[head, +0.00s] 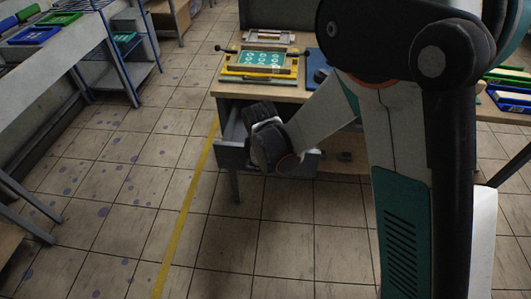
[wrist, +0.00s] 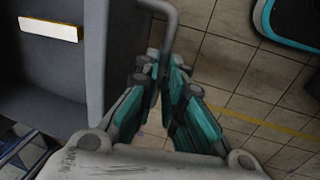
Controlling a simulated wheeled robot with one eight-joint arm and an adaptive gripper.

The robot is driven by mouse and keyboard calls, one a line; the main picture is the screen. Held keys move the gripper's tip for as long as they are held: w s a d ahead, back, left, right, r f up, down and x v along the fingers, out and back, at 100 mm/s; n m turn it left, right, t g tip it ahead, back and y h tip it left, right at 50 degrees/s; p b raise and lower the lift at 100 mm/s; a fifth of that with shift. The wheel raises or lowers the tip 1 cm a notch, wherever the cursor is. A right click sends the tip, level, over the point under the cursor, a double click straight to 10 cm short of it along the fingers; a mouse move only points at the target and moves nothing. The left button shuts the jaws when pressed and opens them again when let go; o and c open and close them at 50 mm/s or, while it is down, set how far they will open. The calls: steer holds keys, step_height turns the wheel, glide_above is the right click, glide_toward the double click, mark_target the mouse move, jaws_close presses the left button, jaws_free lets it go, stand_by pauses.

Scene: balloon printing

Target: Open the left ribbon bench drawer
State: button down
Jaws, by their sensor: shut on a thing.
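The left ribbon bench drawer (head: 233,157) is a grey drawer under the left end of a wooden-topped bench (head: 290,94). It stands pulled out, with part of its inside showing. In the wrist view, the drawer front (wrist: 122,62) is a dark grey panel with a grey bar handle (wrist: 171,18). My gripper (wrist: 163,62), with teal fingers, is closed around the lower part of the handle. In the head view, my gripper (head: 266,147) is in front of the drawer and hides much of its front and the handle.
A yellow printing frame with a teal screen (head: 264,60) sits on the bench top. A pale strip (wrist: 48,29) shows inside the drawer. Blue-framed shelving (head: 120,55) stands at the left. The tiled floor (head: 110,190) between is clear, crossed by a yellow line.

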steer(key=shift+s, duration=1.75)
steer(key=c, duration=2)
jaws_free()
steer(key=shift+o, duration=0.2)
steer(key=shift+r, duration=0.1)
step_height(320, 180, up, 7)
steer(key=s, duration=0.1)
steer(key=shift+s, duration=0.2)
steer(key=shift+r, duration=0.1)
